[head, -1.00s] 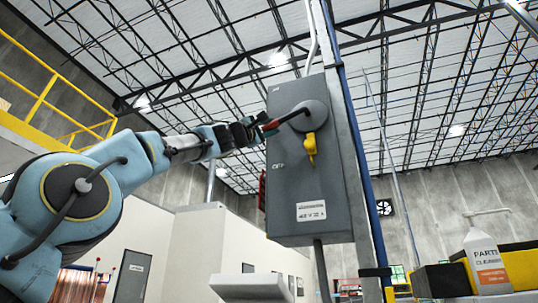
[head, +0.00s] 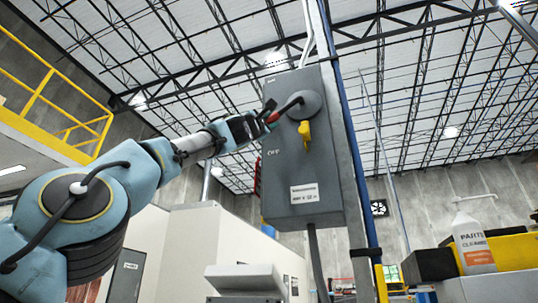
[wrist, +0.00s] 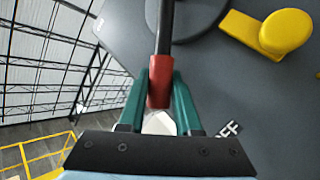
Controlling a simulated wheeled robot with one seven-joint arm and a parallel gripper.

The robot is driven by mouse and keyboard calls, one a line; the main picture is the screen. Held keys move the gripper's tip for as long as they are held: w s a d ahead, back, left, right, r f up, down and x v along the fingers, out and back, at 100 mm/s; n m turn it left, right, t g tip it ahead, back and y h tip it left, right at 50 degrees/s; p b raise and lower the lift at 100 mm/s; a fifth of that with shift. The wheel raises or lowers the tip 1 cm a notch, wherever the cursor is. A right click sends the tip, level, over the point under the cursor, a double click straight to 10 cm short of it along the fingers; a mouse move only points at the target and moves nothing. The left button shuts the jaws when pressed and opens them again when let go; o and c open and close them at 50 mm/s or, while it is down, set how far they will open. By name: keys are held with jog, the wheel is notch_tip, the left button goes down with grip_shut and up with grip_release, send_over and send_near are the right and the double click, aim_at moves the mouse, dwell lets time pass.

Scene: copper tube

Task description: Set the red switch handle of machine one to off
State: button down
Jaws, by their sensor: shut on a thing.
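The grey switch box (head: 292,170) hangs on a post in the middle of the head view. Its red switch handle (head: 275,117) sits on a dark lever that runs from a round hub (head: 304,92) near the box's top, pointing left and slightly down. In the wrist view the red handle (wrist: 161,80) lies between two green fingers. My gripper (wrist: 160,105) is shut on it; in the head view my gripper (head: 262,124) is at the box's upper left edge. Part of an "OFF" label (wrist: 228,130) shows beside the right finger. The handle's tip is near the finger bases.
A yellow latch piece (head: 305,133) sticks out below the hub, and also shows in the wrist view (wrist: 285,32). A blue pipe (head: 354,150) runs beside the post. A parts cleaner bottle (head: 471,240) stands at right. A yellow railing (head: 50,95) is at far left.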

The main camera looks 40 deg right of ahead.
jog(key=shift+s+d+f+n+t+y+b, duration=0.15)
jog(key=shift+f+n+t+y+b, duration=0.2)
jog(key=shift+n+t, duration=0.3)
jog(key=shift+s+d+f+n+t+y+b, duration=0.1)
jog(key=shift+s+f+n+t+y+b, duration=0.15)
jog(key=shift+n+t+b, duration=0.4)
jog(key=shift+s+d+f+n+t+y+b, duration=0.1)
jog(key=shift+d+f+n+t+y+b, duration=0.2)
jog(key=shift+n, duration=0.6)
jog(key=shift+s+f+n+t, duration=0.15)
jog(key=shift+f+n+t, duration=0.05)
jog(key=shift+n+t, duration=0.25)
jog(key=c, duration=0.9)
grip_release()
jog(key=shift+a, duration=0.1)
jog(key=b+v, duration=1)
jog(key=shift+s+a+f+y, duration=0.2)
jog(key=shift+s+a+y, duration=0.05)
jog(key=shift+y, duration=0.05)
